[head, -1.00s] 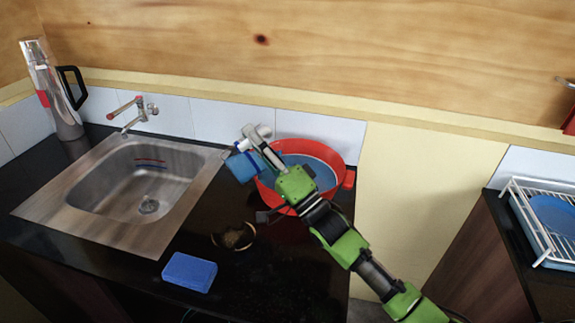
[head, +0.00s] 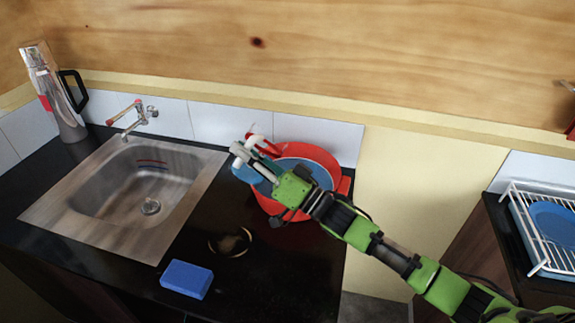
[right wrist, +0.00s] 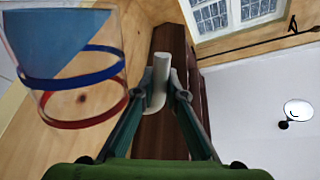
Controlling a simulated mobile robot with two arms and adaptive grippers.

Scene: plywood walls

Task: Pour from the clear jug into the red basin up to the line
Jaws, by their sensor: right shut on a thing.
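My right gripper (head: 256,149) is shut on the pale handle of the clear jug (head: 242,172). The jug is at the left rim of the red basin (head: 334,162), and my gripper hides much of it. In the right wrist view the clear jug (right wrist: 75,100) has a blue and a red band and blue liquid at one end, its surface slanting across the wall. The gripper (right wrist: 159,85) there pinches the handle. The basin holds blue liquid; my arm covers its front. I cannot make out a stream or a line in the basin. My left gripper is out of view.
A steel sink (head: 55,212) with a tap (head: 138,115) is at left, a steel flask (head: 57,100) behind it. A blue sponge (head: 187,279) and a round ring mark (head: 231,242) are on the dark counter. A white dish rack (head: 540,262) stands far right.

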